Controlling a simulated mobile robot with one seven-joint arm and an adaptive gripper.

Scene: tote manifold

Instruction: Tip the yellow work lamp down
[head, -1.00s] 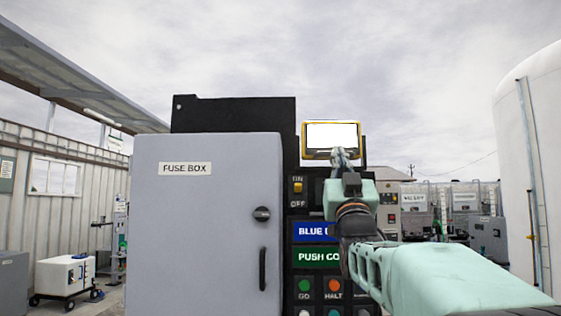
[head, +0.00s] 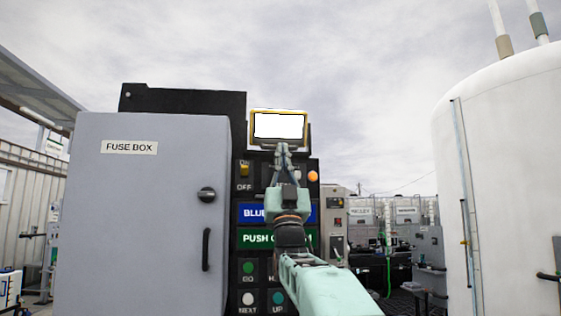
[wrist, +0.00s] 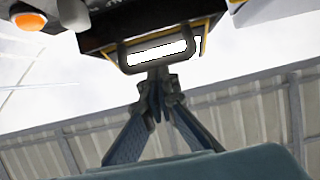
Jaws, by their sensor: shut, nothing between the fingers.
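The yellow work lamp (head: 279,125) sits at the top of the black control panel, with a bright white face in a yellow frame. In the wrist view the lamp (wrist: 158,52) is at the top centre, with a dark bar or handle around its lit face. My gripper (head: 283,149) is shut and empty, pointing up just below the lamp's lower edge. In the wrist view its fingertips (wrist: 158,78) meet right at the lamp's lower bar; I cannot tell whether they touch it. My gripper and arm hide part of the panel.
A grey fuse box (head: 150,215) with a knob and handle stands left of the panel. The panel carries an on/off switch (head: 244,168), blue and green signs, an orange light (head: 313,176) and several buttons. A white tank (head: 510,190) stands at right. Open sky lies above the lamp.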

